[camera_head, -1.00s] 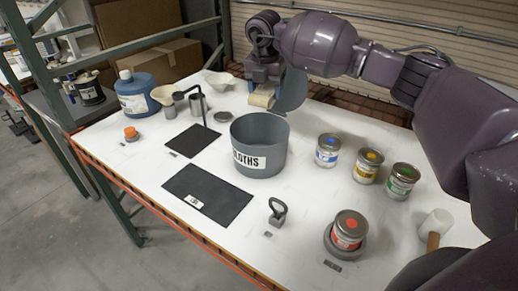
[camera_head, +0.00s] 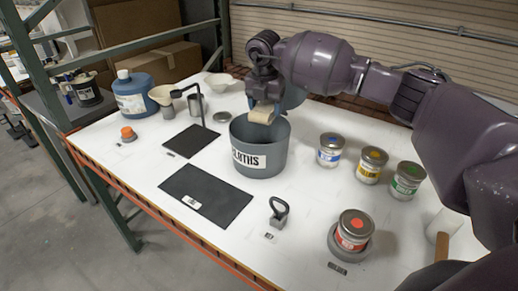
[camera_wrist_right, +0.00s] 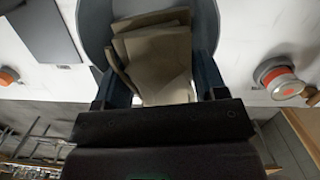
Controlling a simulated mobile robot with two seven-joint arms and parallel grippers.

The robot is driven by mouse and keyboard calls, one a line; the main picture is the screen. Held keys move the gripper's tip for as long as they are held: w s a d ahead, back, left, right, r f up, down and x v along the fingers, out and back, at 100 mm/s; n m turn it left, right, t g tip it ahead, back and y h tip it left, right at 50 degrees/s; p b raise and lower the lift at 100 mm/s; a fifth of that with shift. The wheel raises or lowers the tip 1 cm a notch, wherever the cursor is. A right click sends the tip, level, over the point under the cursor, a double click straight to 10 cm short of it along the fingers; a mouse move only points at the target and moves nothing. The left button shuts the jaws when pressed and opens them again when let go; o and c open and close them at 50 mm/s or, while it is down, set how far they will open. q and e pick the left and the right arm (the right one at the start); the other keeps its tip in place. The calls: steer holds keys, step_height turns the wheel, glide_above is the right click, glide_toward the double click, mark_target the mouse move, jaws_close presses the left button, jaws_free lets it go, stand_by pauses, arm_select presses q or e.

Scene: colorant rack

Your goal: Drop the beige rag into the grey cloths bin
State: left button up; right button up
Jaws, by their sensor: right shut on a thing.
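The grey bin labelled CLOTHS (camera_head: 262,150) stands upright on the white table in the head view. My right gripper (camera_head: 263,104) is shut on the folded beige rag (camera_head: 262,115) and holds it over the bin's opening, near the far rim. In the right wrist view the rag (camera_wrist_right: 155,60) hangs between the two fingers, with the bin's grey rim (camera_wrist_right: 97,25) around and behind it. My left gripper is not in view.
Blue, yellow and green paint cans (camera_head: 371,165) stand right of the bin. A red-marked can (camera_head: 353,232) sits at the front right, near a weight with a handle (camera_head: 278,214). Dark mats (camera_head: 205,194) lie left. A blue jug (camera_head: 134,95) stands at the back left.

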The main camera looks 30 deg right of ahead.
steer(key=o, duration=1)
steer(key=r, duration=0.7)
steer(key=s+a+r, duration=0.1)
steer(key=r, duration=0.2)
steer(key=shift+r+b, duration=0.3)
steer(key=shift+r, duration=0.1)
steer(key=shift+f, duration=0.1)
